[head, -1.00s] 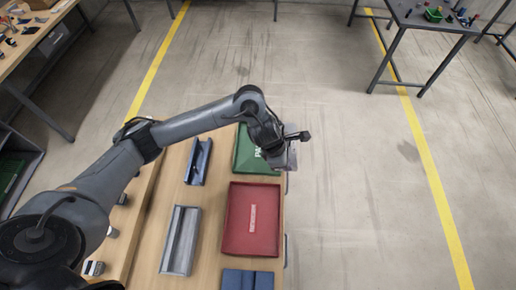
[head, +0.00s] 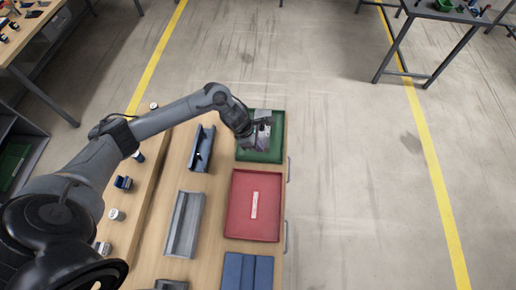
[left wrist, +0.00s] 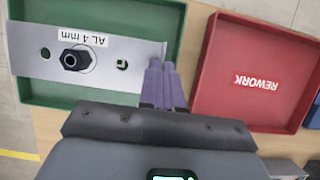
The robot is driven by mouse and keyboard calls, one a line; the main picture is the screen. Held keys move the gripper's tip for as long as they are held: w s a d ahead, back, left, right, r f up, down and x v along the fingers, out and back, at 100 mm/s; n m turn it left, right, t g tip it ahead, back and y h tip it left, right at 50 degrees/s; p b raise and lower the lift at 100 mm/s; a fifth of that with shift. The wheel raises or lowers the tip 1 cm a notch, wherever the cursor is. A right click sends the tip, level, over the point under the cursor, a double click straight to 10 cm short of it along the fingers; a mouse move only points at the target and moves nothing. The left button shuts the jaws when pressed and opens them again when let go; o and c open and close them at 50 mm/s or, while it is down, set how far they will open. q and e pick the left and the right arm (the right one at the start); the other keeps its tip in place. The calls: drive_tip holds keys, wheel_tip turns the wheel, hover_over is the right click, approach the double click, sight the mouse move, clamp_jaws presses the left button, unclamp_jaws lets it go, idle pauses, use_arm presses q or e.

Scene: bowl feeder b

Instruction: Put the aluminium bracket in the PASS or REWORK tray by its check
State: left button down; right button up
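The aluminium bracket (left wrist: 105,58) is a grey plate labelled "AL 4 mm", with a dark nut-like part on it and holes. In the left wrist view it lies over the green tray (left wrist: 175,12). My left gripper (left wrist: 163,65) has its fingers close together at the plate's right end, shut on it. In the head view the bracket (head: 262,138) hangs from my left gripper (head: 258,122) above the green tray (head: 246,156). The bracket hides the tray's lettering. The red tray (head: 234,222), marked REWORK in the left wrist view (left wrist: 230,105), is empty. My right gripper is out of view.
A grey channel-shaped holder (head: 184,226) and a blue one (head: 203,148) stand left of the trays. Blue bins (head: 248,272) lie in front of the red tray. Small parts (head: 123,183) line the bench's left side. Open floor lies to the right.

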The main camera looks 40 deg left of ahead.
use_arm(q)
wheel_tip(320, 180, down, 3)
drive_tip(key=shift+d+f, duration=0.1)
drive_tip(key=shift+f, duration=0.05)
drive_tip(key=shift+f+b, duration=0.7)
drive_tip(key=shift+b, duration=0.05)
drive_tip(key=c, duration=1.3)
unclamp_jaws()
drive_tip(key=shift+s, duration=0.1)
drive_tip(key=shift+c, duration=0.2)
drive_tip(key=shift+r, duration=0.15)
